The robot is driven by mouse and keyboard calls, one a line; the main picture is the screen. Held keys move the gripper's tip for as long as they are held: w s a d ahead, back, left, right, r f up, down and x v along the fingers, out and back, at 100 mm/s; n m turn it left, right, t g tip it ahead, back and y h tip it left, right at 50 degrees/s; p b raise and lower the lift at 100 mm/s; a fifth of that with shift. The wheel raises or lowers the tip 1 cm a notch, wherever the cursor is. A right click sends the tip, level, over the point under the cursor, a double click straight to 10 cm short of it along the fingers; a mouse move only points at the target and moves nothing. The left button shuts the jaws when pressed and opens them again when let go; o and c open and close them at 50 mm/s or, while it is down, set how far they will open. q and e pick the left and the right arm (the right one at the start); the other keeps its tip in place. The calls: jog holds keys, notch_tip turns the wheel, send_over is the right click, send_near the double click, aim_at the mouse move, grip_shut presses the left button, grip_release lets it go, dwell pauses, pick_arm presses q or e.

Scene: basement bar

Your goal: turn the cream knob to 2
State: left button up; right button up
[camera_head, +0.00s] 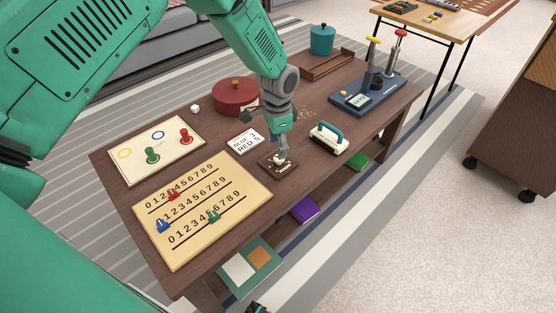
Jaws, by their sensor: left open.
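The cream knob (277,161) sits on a small dark brown base with pale markings, near the middle of the brown table's front edge. The markings are too small to read, and the gripper partly hides the knob. My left gripper (282,154) points down over the knob, with its open fingers close around or just above it; I cannot tell if they touch. A small dark and green piece at the bottom edge looks like the tip of my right gripper (257,308); its fingers are not clear.
A white card (245,141) reading "BLUE 3, RED 5" lies left of the knob base. A number board (233,171) with coloured pegs is in front left. A teal-handled block (328,137) stands close on the right. A red pot (236,93) is behind.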

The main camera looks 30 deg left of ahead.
pick_arm(q)
jog(key=f, duration=0.2)
jog(key=f+b, duration=0.1)
jog(key=f, duration=0.1)
jog(key=shift+d+f, duration=0.1)
jog(key=shift+d, duration=0.25)
jog(key=shift+a, duration=0.1)
jog(key=shift+a, duration=0.15)
jog(key=shift+c, duration=0.4)
grip_shut()
